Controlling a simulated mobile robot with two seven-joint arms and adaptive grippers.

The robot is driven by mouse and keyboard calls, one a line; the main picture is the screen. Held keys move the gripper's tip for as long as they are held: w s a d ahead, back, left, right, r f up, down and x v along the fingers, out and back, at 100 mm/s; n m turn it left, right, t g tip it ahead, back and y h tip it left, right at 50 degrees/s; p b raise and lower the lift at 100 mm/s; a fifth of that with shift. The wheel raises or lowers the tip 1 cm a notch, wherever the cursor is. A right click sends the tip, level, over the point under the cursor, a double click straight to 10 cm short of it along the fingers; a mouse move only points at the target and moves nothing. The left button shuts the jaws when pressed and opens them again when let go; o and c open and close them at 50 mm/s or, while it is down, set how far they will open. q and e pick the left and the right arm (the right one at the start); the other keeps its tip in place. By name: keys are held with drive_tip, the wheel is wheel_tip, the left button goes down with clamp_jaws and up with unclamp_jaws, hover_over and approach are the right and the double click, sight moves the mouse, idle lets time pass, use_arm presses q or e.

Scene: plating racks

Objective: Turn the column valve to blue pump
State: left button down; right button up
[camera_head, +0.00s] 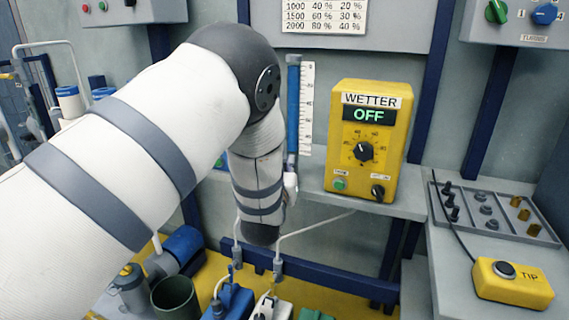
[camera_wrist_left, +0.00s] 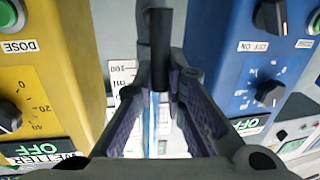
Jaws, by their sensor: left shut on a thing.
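The column (camera_head: 293,105) is an upright tube with blue liquid beside a white scale. A pale fitting (camera_head: 290,183) sits at its lower end, partly behind my left arm. In the left wrist view, which is upside down, my left gripper (camera_wrist_left: 161,78) is shut on a dark bar-like part in front of the column, apparently the valve handle (camera_wrist_left: 160,45). In the head view my arm hides the fingers. The valve's pointing direction cannot be made out. A blue pump box (camera_wrist_left: 232,60) shows in the wrist view, its display reading OFF; my arm mostly hides it in the head view.
The yellow WETTER box (camera_head: 369,140), also reading OFF, stands close right of the column. A grey tray (camera_head: 470,232) of small parts and a yellow TIP box (camera_head: 512,283) lie at the right. Thin tubes hang below the shelf. My right gripper is out of view.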

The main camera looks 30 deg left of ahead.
use_arm(q)
drive_tip(key=shift+d+m, duration=0.25)
drive_tip(key=shift+m, duration=0.25)
drive_tip(key=shift+w+d+f+m+t+h, duration=0.15)
drive_tip(key=shift+d+f+m+t, duration=0.35)
drive_tip(key=shift+m, duration=1.45)
drive_tip(key=shift+w+d+f+m+t+h, duration=0.15)
drive_tip(key=shift+d+f+m+t, duration=0.35)
drive_tip(key=shift+m, duration=1.5)
drive_tip(key=shift+w+d+f+m+t+h, duration=0.2)
drive_tip(key=shift+d+m, duration=0.45)
drive_tip(key=shift+m, duration=1.3)
drive_tip(key=shift+s+f, duration=0.1)
drive_tip(key=shift+f, duration=0.05)
drive_tip(key=c, duration=1.6)
unclamp_jaws()
drive_tip(key=shift+c, duration=0.2)
drive_tip(key=v, duration=1.2)
